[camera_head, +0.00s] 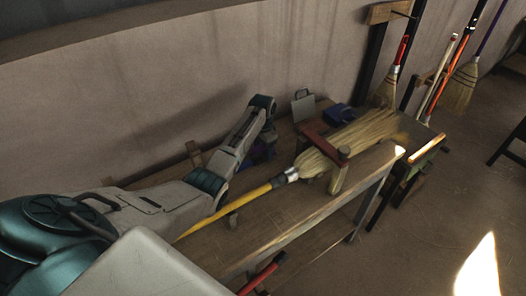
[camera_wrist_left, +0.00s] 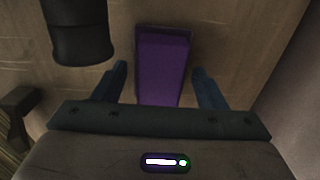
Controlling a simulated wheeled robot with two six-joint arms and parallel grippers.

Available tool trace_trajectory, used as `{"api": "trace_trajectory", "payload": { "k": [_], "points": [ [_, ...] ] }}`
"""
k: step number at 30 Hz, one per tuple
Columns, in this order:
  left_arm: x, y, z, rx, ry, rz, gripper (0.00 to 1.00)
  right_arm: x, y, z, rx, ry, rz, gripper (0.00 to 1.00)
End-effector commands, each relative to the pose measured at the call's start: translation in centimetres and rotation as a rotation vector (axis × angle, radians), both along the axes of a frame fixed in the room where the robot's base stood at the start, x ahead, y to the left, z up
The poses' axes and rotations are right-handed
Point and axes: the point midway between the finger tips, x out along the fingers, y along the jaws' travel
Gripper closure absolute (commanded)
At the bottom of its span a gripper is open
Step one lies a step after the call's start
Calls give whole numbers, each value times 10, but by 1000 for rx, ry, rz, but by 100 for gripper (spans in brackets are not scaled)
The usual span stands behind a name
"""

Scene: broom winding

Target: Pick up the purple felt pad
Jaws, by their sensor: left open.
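The purple felt pad (camera_wrist_left: 162,52) is a flat rectangular block lying on the wooden bench in the left wrist view. My left gripper (camera_wrist_left: 160,70) is open, with one finger on each side of the pad and a gap on both sides. The pad's near end is hidden behind the gripper body. In the head view my left arm reaches down to the back of the bench, and the left gripper is mostly hidden behind its wrist. A small purple patch shows there beside it. My right gripper is in neither view.
A black cylinder (camera_wrist_left: 80,32) stands close to the left finger in the left wrist view. A broom (camera_head: 316,162) with a yellow handle lies along the bench by a red clamp bar (camera_head: 318,139). A blue object (camera_head: 338,117) sits behind. The wall is close behind the bench.

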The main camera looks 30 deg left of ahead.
Motion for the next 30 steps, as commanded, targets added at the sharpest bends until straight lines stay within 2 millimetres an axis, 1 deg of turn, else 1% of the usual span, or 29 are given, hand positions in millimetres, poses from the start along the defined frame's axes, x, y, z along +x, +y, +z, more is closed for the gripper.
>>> {"api": "trace_trajectory", "payload": {
  "k": [2,3,5,6,8,15,17,19,22,27,30],
  "points": [
    [0,0,0,0,0,0,35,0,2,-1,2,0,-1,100],
    [0,0,0,0,0,0,38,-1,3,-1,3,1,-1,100],
    [0,0,0,0,0,0,50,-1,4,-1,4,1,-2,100],
    [0,0,0,0,0,0,58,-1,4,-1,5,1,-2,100],
    [0,0,0,0,0,0,69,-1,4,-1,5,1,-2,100],
    [0,0,1,0,-1,0,70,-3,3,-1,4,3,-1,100],
    [1,0,4,0,-2,0,70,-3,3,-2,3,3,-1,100],
    [1,0,11,1,-4,0,70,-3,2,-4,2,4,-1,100],
    [1,0,27,1,-6,0,70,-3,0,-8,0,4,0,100],
    [2,0,63,1,-6,0,70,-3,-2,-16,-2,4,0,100],
    [1,0,80,0,-4,0,70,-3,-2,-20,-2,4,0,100]
  ]
}}
